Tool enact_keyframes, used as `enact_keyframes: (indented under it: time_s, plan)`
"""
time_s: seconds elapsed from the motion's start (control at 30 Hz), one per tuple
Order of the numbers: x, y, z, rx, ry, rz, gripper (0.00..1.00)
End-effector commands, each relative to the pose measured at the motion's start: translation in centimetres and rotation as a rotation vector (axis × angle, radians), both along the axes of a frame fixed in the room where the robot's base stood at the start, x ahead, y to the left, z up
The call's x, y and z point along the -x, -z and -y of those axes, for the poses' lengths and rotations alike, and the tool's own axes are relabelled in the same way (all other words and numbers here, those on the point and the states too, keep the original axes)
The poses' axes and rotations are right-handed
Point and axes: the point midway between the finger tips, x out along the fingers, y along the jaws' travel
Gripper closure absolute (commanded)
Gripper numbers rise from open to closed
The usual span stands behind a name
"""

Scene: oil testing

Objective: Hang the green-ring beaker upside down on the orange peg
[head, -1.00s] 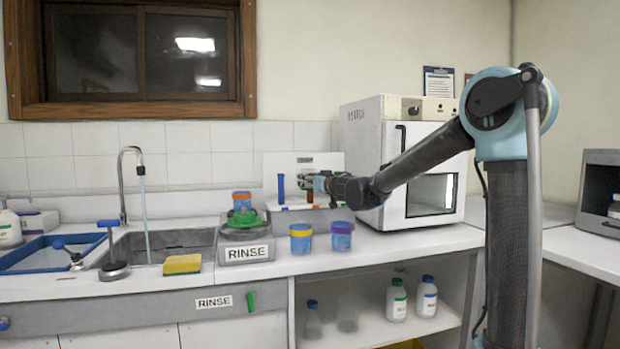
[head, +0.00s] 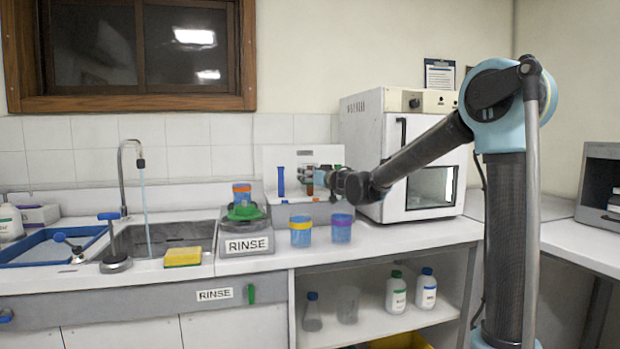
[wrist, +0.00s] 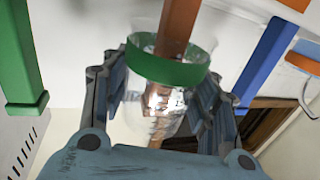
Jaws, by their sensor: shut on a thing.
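The green-ring beaker (wrist: 165,68) is clear glass with a wide green band, and in the wrist view it sits between my gripper's fingers. My gripper (wrist: 163,98) is shut on it. The orange peg (wrist: 180,22) runs down to the beaker's rim and shows through the glass below the band. I cannot tell for certain whether it is inside the beaker or only behind it. In the head view my gripper (head: 318,180) is at the peg rack, beside the orange peg (head: 309,190); the beaker is hard to make out there.
A blue peg (head: 281,181) stands left of the orange one; a green peg (wrist: 22,60) also shows. An orange-ring beaker (head: 241,191) sits on the rinser (head: 247,246). A yellow-ring beaker (head: 300,231) and a purple-ring beaker (head: 341,228) stand in front. An oven (head: 385,115) is on the right.

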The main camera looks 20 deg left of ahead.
Motion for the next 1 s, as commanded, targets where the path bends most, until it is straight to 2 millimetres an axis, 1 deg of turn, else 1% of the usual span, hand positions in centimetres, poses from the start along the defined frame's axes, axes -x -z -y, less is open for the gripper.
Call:
enact_keyframes:
  time_s: [0.57,0.6,0.7,1.0]
  plan:
    - [-0.03,0.7,0.0,0.0,0.0,0.0,0.71]
    - [-0.02,0.71,0.01,0.0,0.0,0.0,0.41]
    - [-0.03,0.7,0.01,0.0,0.0,0.0,0.22]
    - [-0.02,0.71,0.02,0.0,0.0,0.0,0.22]
